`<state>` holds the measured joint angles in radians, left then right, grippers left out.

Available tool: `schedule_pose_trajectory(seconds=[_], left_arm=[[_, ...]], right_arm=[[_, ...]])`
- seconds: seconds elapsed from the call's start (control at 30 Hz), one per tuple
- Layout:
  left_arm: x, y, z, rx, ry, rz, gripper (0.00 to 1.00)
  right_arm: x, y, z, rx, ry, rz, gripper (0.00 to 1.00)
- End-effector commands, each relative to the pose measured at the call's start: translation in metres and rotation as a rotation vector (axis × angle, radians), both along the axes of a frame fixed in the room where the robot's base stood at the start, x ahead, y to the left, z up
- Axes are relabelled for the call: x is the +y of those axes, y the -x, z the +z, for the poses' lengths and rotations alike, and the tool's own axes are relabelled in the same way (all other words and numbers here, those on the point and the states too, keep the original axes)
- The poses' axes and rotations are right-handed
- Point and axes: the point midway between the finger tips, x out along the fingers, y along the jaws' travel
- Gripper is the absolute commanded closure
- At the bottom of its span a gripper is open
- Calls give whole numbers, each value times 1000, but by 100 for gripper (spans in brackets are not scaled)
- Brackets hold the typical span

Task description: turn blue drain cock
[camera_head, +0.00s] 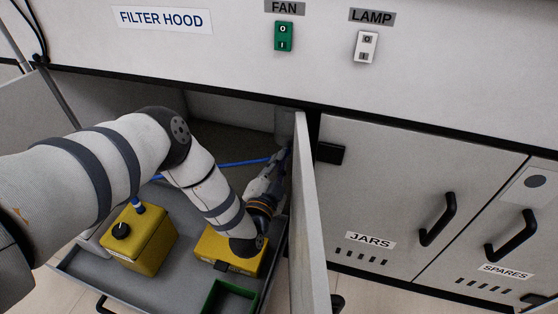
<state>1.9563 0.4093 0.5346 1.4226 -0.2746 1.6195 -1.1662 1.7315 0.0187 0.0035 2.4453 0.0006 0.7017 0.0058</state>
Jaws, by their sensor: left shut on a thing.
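My left arm comes in from the left and reaches into the open cabinet under the hood. My left gripper (279,166) is deep in the cabinet, beside the open door's inner face. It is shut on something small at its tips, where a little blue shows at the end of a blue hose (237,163). This looks like the blue drain cock, but the fingers and the dim light hide most of it, so its turn angle cannot be told. My right gripper is out of view.
The open cabinet door (308,215) stands close to the right of my gripper. Below the arm, a grey tray (85,277) holds a yellow can (148,240), a yellow box (215,245) and a green bin (232,293). The JARS cabinet (380,185) is shut.

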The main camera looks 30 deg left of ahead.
Motion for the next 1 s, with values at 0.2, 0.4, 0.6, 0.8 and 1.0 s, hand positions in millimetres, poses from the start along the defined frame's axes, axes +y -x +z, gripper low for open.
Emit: schedule_pose_trajectory(seconds=[0.2,0.4,0.6,0.8,1.0], left_arm=[[-1,0,4,44,-181,-3,100],[-1,0,3,91,-363,-2,100],[-1,0,2,135,-529,-1,100],[0,0,1,170,-661,0,100],[0,0,1,194,-750,1,100]], right_arm=[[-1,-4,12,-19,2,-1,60],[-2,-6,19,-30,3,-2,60],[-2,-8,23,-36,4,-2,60],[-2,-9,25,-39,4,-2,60],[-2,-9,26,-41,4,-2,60]])
